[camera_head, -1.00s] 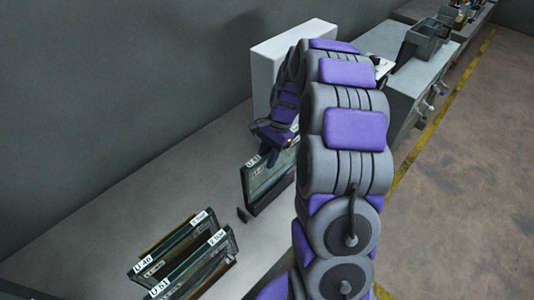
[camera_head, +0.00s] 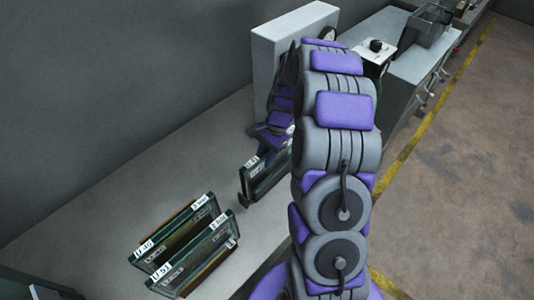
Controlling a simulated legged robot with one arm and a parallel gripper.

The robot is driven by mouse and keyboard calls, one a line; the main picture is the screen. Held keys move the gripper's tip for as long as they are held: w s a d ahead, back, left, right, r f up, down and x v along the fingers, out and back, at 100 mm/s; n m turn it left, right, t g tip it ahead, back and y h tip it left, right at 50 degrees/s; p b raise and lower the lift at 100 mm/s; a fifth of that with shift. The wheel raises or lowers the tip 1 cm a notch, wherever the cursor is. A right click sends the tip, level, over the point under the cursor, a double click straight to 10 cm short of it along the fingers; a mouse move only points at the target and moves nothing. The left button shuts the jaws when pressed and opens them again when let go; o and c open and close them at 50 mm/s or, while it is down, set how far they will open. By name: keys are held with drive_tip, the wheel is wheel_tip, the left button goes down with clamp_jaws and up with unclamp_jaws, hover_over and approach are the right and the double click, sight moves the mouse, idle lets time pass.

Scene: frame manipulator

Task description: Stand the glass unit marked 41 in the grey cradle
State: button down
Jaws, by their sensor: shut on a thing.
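A dark-framed glass unit (camera_head: 265,183) with a small white label on its top edge stands nearly upright on the bench, left of my arm. The label is too small to read surely. My gripper (camera_head: 268,140) is at its top edge, shut on it; the fingertips are partly hidden. A dark grey piece, apparently the cradle (camera_head: 243,202), shows at the unit's lower left end. My arm hides the unit's right end, and I cannot tell how fully it sits in the cradle.
Two more labelled glass units, one (camera_head: 172,232) behind another (camera_head: 192,258), lean in a rack at the front left. A pale grey box (camera_head: 280,45) stands behind my gripper. The bench (camera_head: 130,180) is clear toward the wall.

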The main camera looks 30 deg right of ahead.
drive_tip(key=shift+a, duration=0.3)
drive_tip(key=shift+d, duration=0.1)
drive_tip(key=shift+d+f, duration=0.25)
drive_tip(key=shift+d, duration=0.05)
drive_tip(key=shift+a, duration=0.15)
drive_tip(key=c, duration=0.8)
unclamp_jaws()
